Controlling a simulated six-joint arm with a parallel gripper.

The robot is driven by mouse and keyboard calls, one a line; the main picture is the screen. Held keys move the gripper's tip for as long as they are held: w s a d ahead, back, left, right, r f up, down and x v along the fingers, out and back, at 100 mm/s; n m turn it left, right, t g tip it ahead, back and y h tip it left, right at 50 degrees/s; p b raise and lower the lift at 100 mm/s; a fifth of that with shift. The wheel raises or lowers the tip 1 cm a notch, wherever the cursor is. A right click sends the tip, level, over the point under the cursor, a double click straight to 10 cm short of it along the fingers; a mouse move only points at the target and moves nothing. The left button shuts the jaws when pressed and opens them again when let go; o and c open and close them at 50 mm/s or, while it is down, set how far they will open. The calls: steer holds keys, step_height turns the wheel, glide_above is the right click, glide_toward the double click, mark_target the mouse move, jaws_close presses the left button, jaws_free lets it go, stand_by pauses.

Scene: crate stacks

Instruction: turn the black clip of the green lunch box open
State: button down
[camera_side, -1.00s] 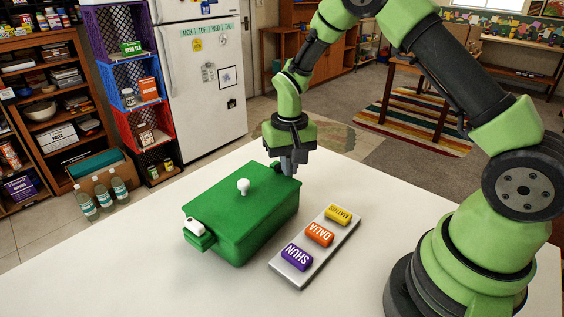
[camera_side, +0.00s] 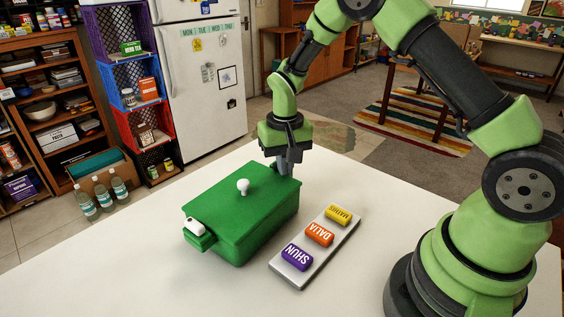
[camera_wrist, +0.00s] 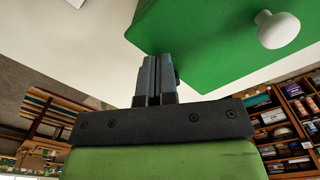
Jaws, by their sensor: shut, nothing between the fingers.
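The green lunch box (camera_side: 240,212) stands on the white table with its lid on and a white knob (camera_side: 243,186) on top. The knob also shows in the wrist view (camera_wrist: 277,30). A white clip (camera_side: 196,226) is at the box's near end. The black clip is mostly hidden at the far end; a small dark piece shows beside my fingers in the wrist view, and I cannot tell how it is turned. My gripper (camera_side: 283,169) is shut and empty, pointing down at the box's far end; its fingertips (camera_wrist: 157,60) overlap the box's edge in the wrist view.
A grey tray (camera_side: 293,280) to the right of the box holds a yellow (camera_side: 339,214), an orange (camera_side: 319,234) and a purple (camera_side: 297,257) name block. The white table (camera_side: 400,210) is clear to the right of the tray.

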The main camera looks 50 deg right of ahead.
mark_target(275, 164)
steer(key=shift+w+a, duration=0.2)
steer(key=shift+w, duration=0.25)
stand_by(0.3)
steer(key=shift+w, duration=0.3)
steer(key=shift+w+d, duration=0.15)
steer(key=shift+w, duration=0.4)
stand_by(0.6)
steer(key=shift+w+d, duration=0.15)
steer(key=shift+w, duration=0.05)
steer(key=shift+a, duration=0.4)
step_height(275, 164, up, 7)
stand_by(1.0)
